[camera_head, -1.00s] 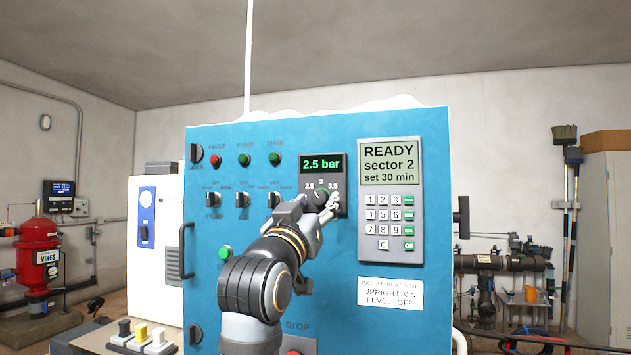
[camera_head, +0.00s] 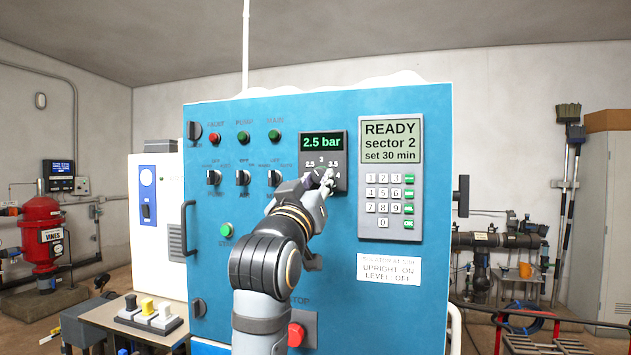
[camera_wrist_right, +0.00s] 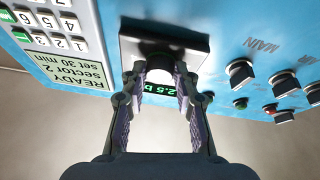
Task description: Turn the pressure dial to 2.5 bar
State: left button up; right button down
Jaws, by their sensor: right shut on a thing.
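The pressure dial sits on a dark plate (camera_head: 340,185) on the blue cabinet, and my gripper covers most of it in the head view. The display (camera_head: 322,142) above it reads 2.5 bar. My right gripper (camera_head: 325,178) is at the dial. In the right wrist view the two fingers of my right gripper (camera_wrist_right: 160,75) are closed around the dial knob (camera_wrist_right: 158,62), and the plate (camera_wrist_right: 185,42) lies behind it. Part of the upside-down display (camera_wrist_right: 158,92) shows between the fingers. My left gripper is not in view.
The keypad panel (camera_head: 390,205) with its READY, sector 2, set 30 min screen is right of the dial. Several small switches and lamps are to the left. A handle (camera_head: 461,207) sticks out at the cabinet's right edge.

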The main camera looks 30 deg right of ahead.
jog(key=n+y, duration=0.1)
jog(key=n, duration=0.1)
jog(key=shift+s+n+t+p, duration=0.1)
jog(key=shift+n+t+p, duration=0.2)
jog(key=c, duration=1)
grip_release()
jog(key=shift+r, duration=0.2)
notch_tip(320, 180, up, 10)
jog(key=shift+f, duration=0.15)
jog(key=shift+f, duration=0.1)
